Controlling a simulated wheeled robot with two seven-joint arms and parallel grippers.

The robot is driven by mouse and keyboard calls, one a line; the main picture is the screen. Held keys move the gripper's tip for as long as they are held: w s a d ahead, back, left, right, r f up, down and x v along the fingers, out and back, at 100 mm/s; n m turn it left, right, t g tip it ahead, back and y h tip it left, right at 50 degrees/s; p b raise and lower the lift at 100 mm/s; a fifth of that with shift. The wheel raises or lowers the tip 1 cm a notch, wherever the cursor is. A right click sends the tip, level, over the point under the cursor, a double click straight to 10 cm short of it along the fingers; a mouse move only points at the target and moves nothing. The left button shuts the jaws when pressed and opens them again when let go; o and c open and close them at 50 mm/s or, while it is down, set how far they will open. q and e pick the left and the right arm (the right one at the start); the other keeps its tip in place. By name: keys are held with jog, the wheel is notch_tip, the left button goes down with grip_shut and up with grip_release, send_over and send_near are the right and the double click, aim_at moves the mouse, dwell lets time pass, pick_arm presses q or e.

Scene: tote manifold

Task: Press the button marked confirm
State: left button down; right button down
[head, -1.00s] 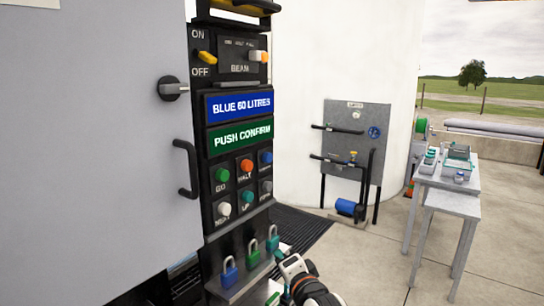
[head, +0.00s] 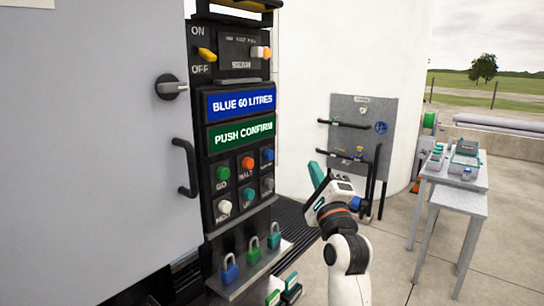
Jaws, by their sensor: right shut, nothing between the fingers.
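The control panel (head: 238,130) is a dark column with two rows of round buttons under a green display (head: 240,136) reading PUSH CONFIRM. The upper row holds a green button (head: 222,174) marked GO, a red-orange button (head: 247,163) marked HALT and a blue button (head: 267,155) whose label is too small to read. The lower row holds a white button (head: 224,207), a teal button (head: 248,193) and a grey button (head: 268,185). My right gripper (head: 317,174), with teal fingers, is shut and empty, right of the panel and apart from the buttons. My left gripper is out of view.
A blue display (head: 240,103) reads BLUE 60 LITRES. Several padlocks (head: 253,250) hang below the buttons. A black handle (head: 184,168) projects from the grey door at left. A pipe board (head: 362,115) and a grey table (head: 450,185) stand at right.

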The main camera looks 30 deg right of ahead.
jog(key=shift+w, duration=0.15)
send_near(274, 154)
jog(key=w+d+r, duration=0.3)
jog(key=shift+w+a+b, duration=0.25)
jog(key=shift+w+b, duration=0.1)
jog(key=shift+w, duration=0.2)
jog(key=shift+w, duration=0.1)
dwell(1.5)
jog(key=shift+w+a, duration=0.15)
jog(key=shift+w, duration=0.15)
jog(key=shift+w+a, duration=0.2)
jog(key=shift+w, duration=0.35)
dwell(0.9)
jog(key=shift+s, duration=0.15)
jog(key=shift+s+d+p, duration=0.35)
jog(key=shift+s+p, duration=0.1)
jog(key=shift+s, duration=0.35)
